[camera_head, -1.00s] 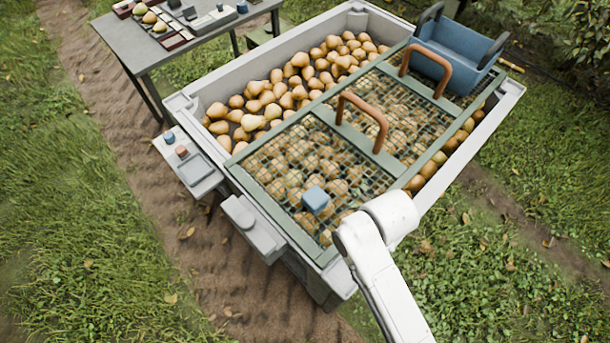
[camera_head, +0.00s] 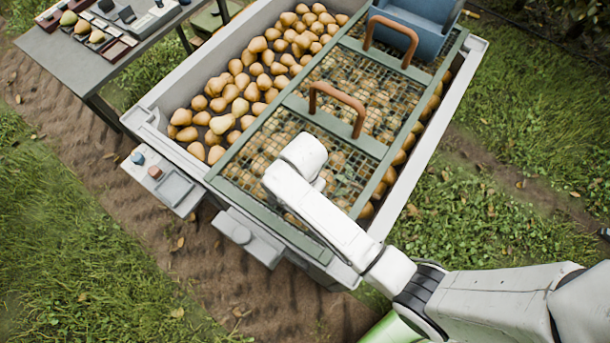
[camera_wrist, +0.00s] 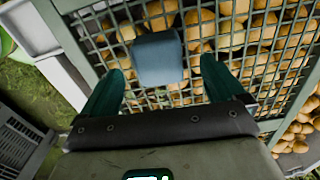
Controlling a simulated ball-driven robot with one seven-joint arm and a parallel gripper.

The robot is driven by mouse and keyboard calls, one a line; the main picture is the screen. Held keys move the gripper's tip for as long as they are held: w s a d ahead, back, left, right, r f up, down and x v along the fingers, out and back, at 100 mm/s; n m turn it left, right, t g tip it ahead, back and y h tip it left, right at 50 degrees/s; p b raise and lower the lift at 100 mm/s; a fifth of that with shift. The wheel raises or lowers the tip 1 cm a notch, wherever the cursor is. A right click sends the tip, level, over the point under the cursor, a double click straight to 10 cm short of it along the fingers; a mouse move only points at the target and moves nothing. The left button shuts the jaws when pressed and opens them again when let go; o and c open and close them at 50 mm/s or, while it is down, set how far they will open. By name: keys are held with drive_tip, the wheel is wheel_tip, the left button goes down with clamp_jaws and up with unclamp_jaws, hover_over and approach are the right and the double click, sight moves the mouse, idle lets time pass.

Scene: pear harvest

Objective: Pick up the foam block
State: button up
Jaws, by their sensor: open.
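The foam block (camera_wrist: 158,56) is a small blue-grey block lying on the wire mesh of the green-framed lid (camera_head: 295,105). In the wrist view it shows at the upper middle, just beyond and between the two dark green fingers. My gripper (camera_wrist: 162,68) is open above the mesh, with one finger to each side of the block and nothing held. I cannot tell whether a finger touches it. In the head view my white arm hides the block and the gripper.
The lid covers part of a grey bin (camera_head: 152,113) full of pears (camera_head: 225,95). Two brown handles (camera_head: 338,96) stand up from the lid. A blue tub (camera_head: 412,25) sits at its far end. A table (camera_head: 62,62) with trays is at upper left.

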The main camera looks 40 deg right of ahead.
drive_tip(key=shift+d+f, duration=0.2)
drive_tip(key=shift+f, duration=2.35)
drive_tip(key=shift+s, duration=0.1)
drive_tip(key=c, duration=1)
